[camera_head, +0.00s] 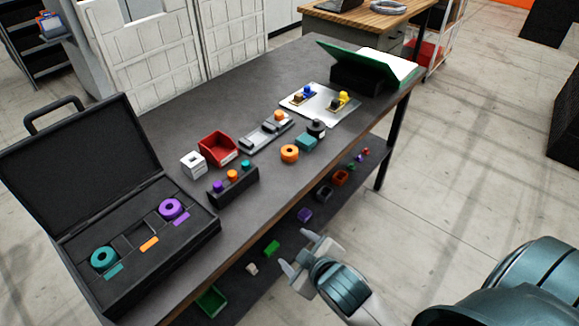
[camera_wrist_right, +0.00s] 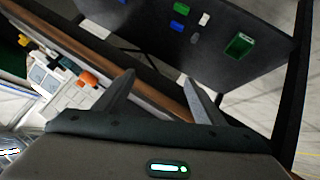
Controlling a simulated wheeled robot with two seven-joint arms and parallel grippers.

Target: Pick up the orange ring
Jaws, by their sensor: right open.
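My right gripper (camera_head: 298,253) is open and empty, in front of the table edge and below and to the right of the case. Its two fingers also show in the right wrist view (camera_wrist_right: 158,90). My left gripper is not in view.
A lower shelf (camera_head: 240,290) holds small blocks.

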